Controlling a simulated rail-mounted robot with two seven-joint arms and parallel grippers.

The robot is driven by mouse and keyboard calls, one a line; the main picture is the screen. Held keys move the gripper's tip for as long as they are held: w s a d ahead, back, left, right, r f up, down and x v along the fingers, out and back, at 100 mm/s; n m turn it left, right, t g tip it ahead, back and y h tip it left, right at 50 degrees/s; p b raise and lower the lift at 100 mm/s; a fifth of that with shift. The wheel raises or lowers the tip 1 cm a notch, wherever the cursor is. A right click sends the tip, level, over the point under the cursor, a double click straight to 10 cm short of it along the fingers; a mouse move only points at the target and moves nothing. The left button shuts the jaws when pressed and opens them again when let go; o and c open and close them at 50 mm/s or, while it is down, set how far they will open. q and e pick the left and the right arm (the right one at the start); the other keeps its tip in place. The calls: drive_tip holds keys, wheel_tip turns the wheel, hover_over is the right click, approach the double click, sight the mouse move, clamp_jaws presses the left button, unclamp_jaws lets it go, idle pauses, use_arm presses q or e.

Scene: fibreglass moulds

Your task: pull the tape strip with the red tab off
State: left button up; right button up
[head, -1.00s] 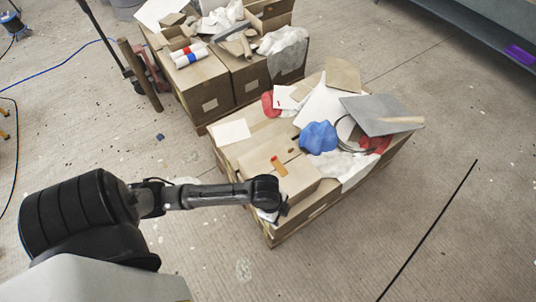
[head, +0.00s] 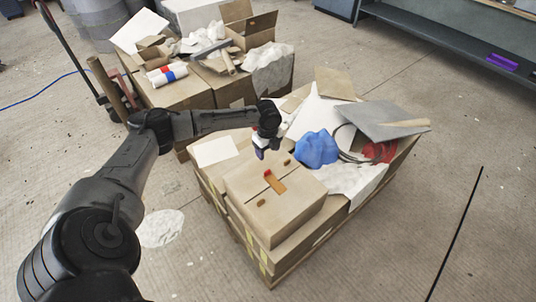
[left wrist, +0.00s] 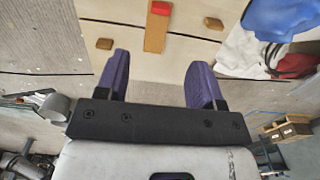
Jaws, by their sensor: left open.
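A small orange-brown tape strip (head: 277,185) with a red tab (head: 268,173) at one end lies on top of a closed cardboard box (head: 245,190) in the head view. In the left wrist view the strip (left wrist: 155,36) and its red tab (left wrist: 160,8) show beyond the fingertips, near the top edge. My left gripper (head: 261,153) is above the far side of the box, close to the red tab. Its two purple fingers (left wrist: 157,66) are open with nothing between them. My right gripper is not in view.
Two small brown pieces (head: 287,163) (head: 262,202) lie on the box on either side of the strip. A blue cloth (head: 316,149), a grey board (head: 385,117) and white sheets lie to the right. More loaded boxes (head: 185,95) stand behind.

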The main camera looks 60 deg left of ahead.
sight(268, 171)
use_arm(q)
wheel_tip(268, 171, down, 12)
drive_tip(key=b, duration=0.3)
drive_tip(key=shift+r, duration=0.15)
drive_tip(key=shift+f, duration=0.85)
drive_tip(key=shift+c, duration=0.3)
drive_tip(key=c, duration=0.9)
drive_tip(key=shift+c, duration=0.2)
drive_tip(key=shift+r, duration=0.25)
drive_tip(key=shift+r+p, duration=0.4)
drive_tip(key=shift+p, duration=0.2)
drive_tip(key=shift+r, duration=0.1)
